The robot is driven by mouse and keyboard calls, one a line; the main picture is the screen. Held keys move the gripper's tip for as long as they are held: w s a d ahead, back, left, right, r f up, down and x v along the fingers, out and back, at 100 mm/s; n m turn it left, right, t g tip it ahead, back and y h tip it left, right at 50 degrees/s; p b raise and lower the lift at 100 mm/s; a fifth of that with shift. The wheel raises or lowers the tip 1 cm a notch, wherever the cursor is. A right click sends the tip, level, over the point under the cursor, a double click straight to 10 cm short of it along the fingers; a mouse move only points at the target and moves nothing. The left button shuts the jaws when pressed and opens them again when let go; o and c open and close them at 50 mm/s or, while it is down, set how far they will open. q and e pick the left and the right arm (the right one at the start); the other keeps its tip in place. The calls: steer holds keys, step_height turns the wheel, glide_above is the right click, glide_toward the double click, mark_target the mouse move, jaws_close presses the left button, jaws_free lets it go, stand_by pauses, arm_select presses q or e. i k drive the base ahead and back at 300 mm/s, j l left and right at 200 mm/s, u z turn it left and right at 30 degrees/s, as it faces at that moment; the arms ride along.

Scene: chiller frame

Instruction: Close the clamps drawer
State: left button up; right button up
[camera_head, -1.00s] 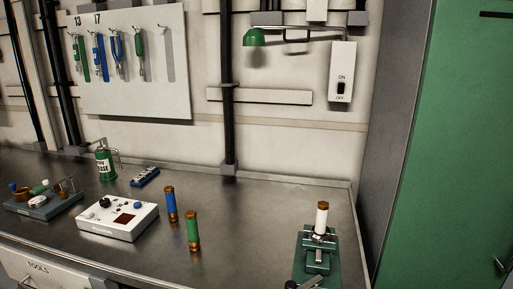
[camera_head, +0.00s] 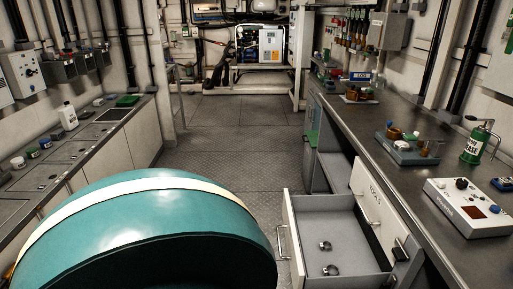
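The open drawer (camera_head: 350,232) sticks out from under the right-hand bench into the aisle, at the lower right of the head view. Its pale front panel (camera_head: 294,235) faces left and carries a bar handle (camera_head: 282,243). Two small metal rings, which look like clamps (camera_head: 325,246) (camera_head: 331,270), lie on the grey drawer floor. No label is readable on the open drawer's front. Neither of my grippers is in view.
A drawer front labelled TOOLS (camera_head: 366,190) is beside the open drawer. The right bench (camera_head: 385,172) holds a white control box (camera_head: 468,208), a small tray (camera_head: 408,150) and a green can (camera_head: 476,143). The aisle floor (camera_head: 228,150) is clear farther back.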

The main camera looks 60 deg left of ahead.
mark_target(309, 220)
steer(key=u, duration=0.4)
steer(key=j+u, duration=0.15)
steer(key=u, duration=0.65)
steer(key=j+u, duration=0.1)
steer(key=u, duration=0.3)
steer(key=i+j+z, duration=0.1)
steer(key=j, duration=0.15)
